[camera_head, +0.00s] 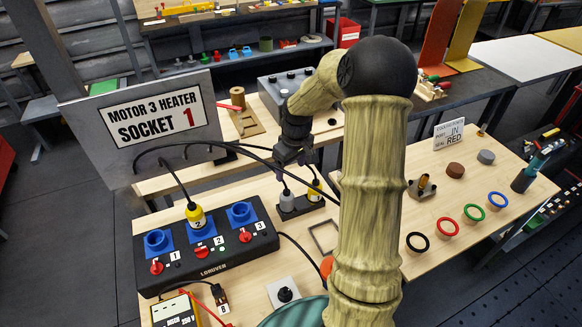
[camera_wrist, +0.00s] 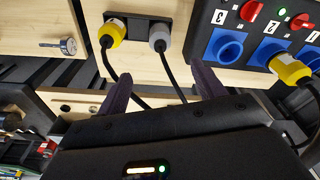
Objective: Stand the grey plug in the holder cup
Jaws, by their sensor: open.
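The grey plug (camera_head: 287,199) stands upright at the left cup of the black two-place holder (camera_head: 301,212), its black cable rising from its top. A yellow plug (camera_head: 314,191) is at the holder's right cup. In the wrist view the grey plug (camera_wrist: 159,38) and the yellow plug (camera_wrist: 112,33) sit side by side on the holder (camera_wrist: 136,24). My gripper (camera_head: 291,164) is above the holder, apart from the grey plug. Its two purple fingers are spread in the wrist view (camera_wrist: 163,88), with nothing held between them. The bottom of the grey plug is hidden inside the holder.
A black socket box (camera_head: 208,262) with blue sockets and red knobs stands at left; a yellow plug marked 2 (camera_head: 196,215) is in its middle socket. Black cables hang from the sign panel (camera_head: 150,122) near my gripper. Coloured rings lie on the right table (camera_head: 430,208).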

